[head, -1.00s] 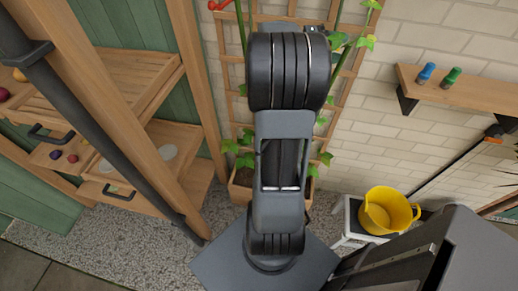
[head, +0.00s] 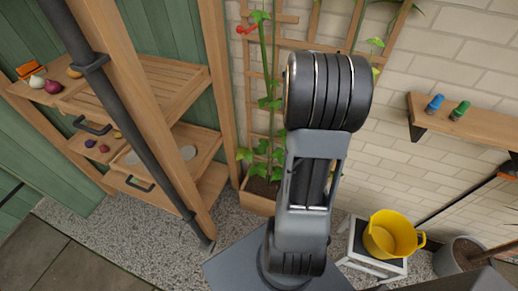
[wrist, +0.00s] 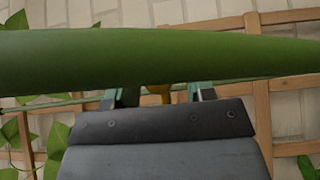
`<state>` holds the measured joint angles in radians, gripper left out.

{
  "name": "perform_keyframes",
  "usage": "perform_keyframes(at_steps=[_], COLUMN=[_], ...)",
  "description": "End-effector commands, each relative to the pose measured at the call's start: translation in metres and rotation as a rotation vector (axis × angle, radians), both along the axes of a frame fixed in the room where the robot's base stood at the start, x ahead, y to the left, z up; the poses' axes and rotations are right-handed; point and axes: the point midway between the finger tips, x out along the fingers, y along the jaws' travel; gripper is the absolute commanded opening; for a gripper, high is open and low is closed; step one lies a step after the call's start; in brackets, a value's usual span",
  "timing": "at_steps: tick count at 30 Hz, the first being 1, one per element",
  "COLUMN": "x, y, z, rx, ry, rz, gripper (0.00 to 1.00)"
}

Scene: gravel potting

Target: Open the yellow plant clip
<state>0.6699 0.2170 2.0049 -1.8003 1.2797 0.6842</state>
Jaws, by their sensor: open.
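In the wrist view, a small yellow piece, likely the yellow plant clip (wrist: 158,92), shows between the fingers of my gripper (wrist: 167,96). My gripper is open, its two fingers apart on either side of the yellow piece. I cannot tell whether they touch it. A thick green stem (wrist: 150,60) crosses the wrist view close to the camera and hides most of the clip and the fingertips. In the head view, my arm hides the gripper and the yellow clip. The climbing plant (head: 268,90) stands against the trellis left of my arm.
A red clip (head: 246,29) sits high on the wooden trellis (head: 285,44). A planter box (head: 256,204) stands below. At right are a wall shelf (head: 470,125) with blue and green items and a yellow bucket (head: 391,236) on a stool. A wooden shelf rack (head: 150,85) stands left.

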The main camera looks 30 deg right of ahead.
Motion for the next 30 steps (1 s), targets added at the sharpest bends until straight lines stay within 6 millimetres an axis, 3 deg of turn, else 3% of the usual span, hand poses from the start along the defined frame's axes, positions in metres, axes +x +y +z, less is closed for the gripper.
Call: perform_keyframes(at_steps=[8,19,30], x=[0.013,0.036,0.01], y=[0.04,0.114,0.171], z=[-0.002,-0.002,-0.047], rx=[-0.002,0.0,0.425], ry=[-0.002,-0.001,-0.082], rz=[0.002,0.002,0.043], gripper=[0.49,0.49,0.49])
